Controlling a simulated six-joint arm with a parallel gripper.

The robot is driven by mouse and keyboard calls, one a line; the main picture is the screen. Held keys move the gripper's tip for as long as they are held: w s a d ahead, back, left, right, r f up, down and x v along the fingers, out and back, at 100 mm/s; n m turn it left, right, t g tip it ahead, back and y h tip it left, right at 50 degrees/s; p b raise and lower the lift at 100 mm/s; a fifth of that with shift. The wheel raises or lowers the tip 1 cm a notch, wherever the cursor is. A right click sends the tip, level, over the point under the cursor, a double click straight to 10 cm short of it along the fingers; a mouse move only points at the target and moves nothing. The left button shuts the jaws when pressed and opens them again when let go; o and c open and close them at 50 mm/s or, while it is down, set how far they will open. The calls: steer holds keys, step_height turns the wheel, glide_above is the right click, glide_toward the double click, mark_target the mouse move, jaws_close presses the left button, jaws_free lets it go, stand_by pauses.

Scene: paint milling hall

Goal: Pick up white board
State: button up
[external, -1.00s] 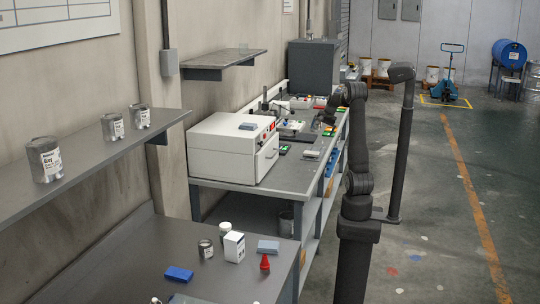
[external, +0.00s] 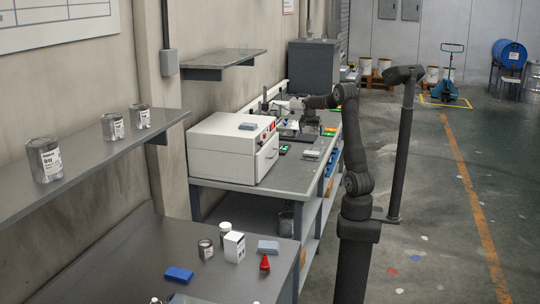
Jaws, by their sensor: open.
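My gripper (external: 309,128) is over the far workbench, beyond the white box-shaped machine, pointing down. It is open, and its fingers are small and dark at this distance. A small pale flat piece (external: 287,126) lies on the bench just left of my gripper. I cannot tell for sure whether it is the white board, nor whether my gripper touches anything. My arm and gripper hide part of the bench top there.
A dark grey cabinet (external: 313,65) stands at the far end. Small green-marked items (external: 284,149) lie near the machine.

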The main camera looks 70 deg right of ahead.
glide_above(311, 152)
steer(key=a, duration=0.2)
steer(key=f, duration=0.9)
steer(key=shift+s+a+f, duration=0.2)
steer(key=shift+s, duration=0.15)
steer(key=shift+a+x, duration=0.25)
steer(key=shift+x, duration=1.05)
steer(key=shift+a+x, duration=0.2)
steer(key=shift+x, duration=1.1)
steer(key=shift+w+f, duration=0.15)
steer(key=c, duration=0.7)
